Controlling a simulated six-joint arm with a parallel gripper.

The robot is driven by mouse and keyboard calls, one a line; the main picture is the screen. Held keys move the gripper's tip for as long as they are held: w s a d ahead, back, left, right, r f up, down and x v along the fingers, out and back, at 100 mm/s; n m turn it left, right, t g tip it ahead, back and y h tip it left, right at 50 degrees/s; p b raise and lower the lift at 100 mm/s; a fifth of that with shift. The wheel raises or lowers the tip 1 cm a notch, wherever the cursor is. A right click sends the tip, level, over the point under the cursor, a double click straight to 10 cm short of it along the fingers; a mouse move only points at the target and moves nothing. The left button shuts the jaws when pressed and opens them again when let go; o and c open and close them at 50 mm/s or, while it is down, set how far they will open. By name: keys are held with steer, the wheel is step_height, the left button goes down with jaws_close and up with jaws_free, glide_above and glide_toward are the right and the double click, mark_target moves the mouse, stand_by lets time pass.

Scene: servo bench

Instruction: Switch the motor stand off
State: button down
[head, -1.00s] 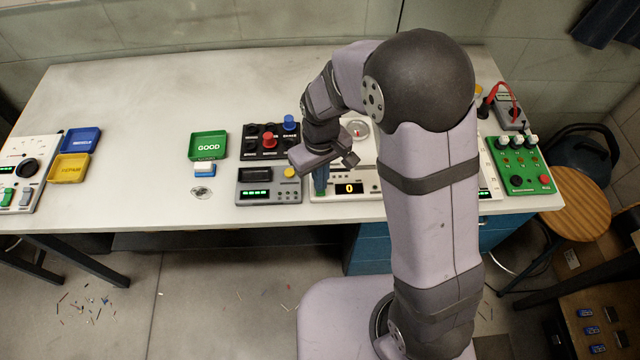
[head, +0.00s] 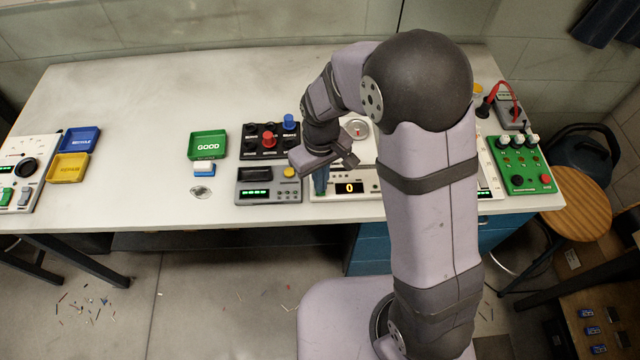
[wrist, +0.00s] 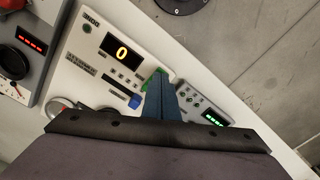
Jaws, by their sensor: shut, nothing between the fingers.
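The white unit that I take for the motor stand shows an orange "0" on a black display (head: 349,188), under and beside my arm. In the wrist view its white panel (wrist: 99,50) carries the same display, small buttons, a slider with a blue knob (wrist: 135,101) and a green part (wrist: 150,80) at its near edge. My gripper (head: 320,188) is shut and empty, pointing down at the left end of this unit. In the wrist view its blue fingers (wrist: 160,85) are together right at the green part and hide some of it. I cannot tell if they touch it.
A grey unit with a green display and yellow button (head: 289,172) stands just left of my gripper. Behind it is a black block with red and blue knobs (head: 269,140). A green "GOOD" tray (head: 208,145) is farther left. The back left of the table is clear.

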steer(key=shift+f, duration=0.4)
step_height(320, 180, up, 7)
steer(key=p, duration=0.6)
stand_by(0.6)
stand_by(0.4)
